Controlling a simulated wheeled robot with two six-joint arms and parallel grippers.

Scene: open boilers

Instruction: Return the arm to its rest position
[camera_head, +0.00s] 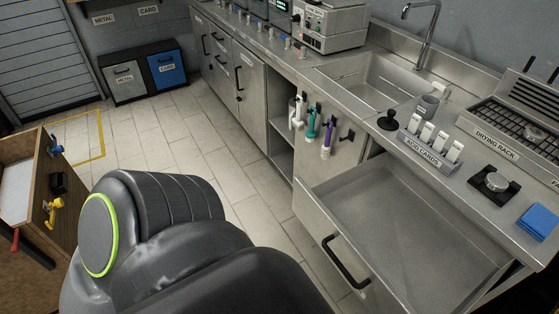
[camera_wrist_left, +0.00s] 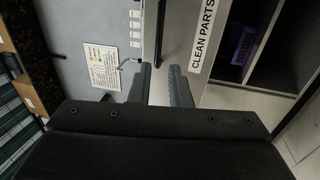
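My dark grey arm (camera_head: 165,245), with a bright green ring at a joint, fills the lower left of the head view. No gripper shows in that view. In the left wrist view my left gripper (camera_wrist_left: 160,70) has its two grey fingers apart with nothing held between them. Beyond the fingers are a grey panel with a printed notice (camera_wrist_left: 103,66) and a white "CLEAN PARTS" label (camera_wrist_left: 204,42). My right gripper is in neither view.
An empty drawer (camera_head: 400,235) with a black handle stands pulled out under the steel counter. A sink (camera_head: 375,80), an acid carboys rack (camera_head: 428,150) and a drying rack (camera_head: 495,145) are on the counter. A wooden cart (camera_head: 60,215) stands left. The tiled floor between is clear.

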